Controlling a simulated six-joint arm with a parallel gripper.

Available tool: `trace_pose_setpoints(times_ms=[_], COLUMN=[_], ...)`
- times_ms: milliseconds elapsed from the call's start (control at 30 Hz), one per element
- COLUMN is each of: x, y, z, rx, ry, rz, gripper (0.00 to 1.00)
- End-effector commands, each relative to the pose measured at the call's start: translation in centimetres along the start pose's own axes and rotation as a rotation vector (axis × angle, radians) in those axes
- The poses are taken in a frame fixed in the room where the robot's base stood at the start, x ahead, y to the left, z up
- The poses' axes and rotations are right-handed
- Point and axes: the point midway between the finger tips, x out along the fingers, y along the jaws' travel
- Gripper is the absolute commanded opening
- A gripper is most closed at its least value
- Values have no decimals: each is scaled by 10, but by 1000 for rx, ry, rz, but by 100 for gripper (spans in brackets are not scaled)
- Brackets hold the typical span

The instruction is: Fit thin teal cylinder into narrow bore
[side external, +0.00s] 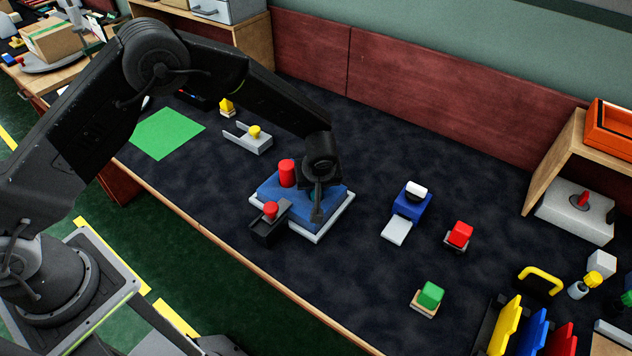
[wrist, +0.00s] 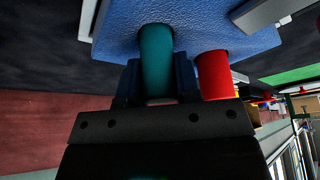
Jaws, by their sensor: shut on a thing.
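A blue block (side external: 270,188) sits on a light plate (side external: 337,217) in the middle of the table. A red cylinder (side external: 287,170) stands upright in it; it also shows in the wrist view (wrist: 214,75). My gripper (side external: 318,212) is over the right part of the block, pointing down. In the wrist view my gripper (wrist: 156,82) is shut on the teal cylinder (wrist: 155,60). The teal cylinder's far end meets the block's face (wrist: 195,22) at a dark-edged opening, beside the red cylinder. How deep it sits cannot be told. In the side view my fingers mostly hide it.
A dark fixture with a red knob (side external: 271,211) stands close against the block's front left. A grey bracket with a yellow knob (side external: 254,132) is behind left. A blue piece with a white top (side external: 411,205) and a red block (side external: 460,234) lie right, with clear table between.

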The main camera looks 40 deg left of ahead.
Motion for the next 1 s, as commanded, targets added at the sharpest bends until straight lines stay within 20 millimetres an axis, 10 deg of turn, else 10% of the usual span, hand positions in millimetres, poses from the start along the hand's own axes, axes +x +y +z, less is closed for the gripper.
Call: trace_pose_setpoints(times_ms=[267,300,533,1000], x=[2,2,2,-22], y=[0,0,0,1], z=[1,1,1,-1], rx=[0,0,0,-1], ry=[0,0,0,3], rz=[0,0,0,4], gripper=[7,33,55,56])
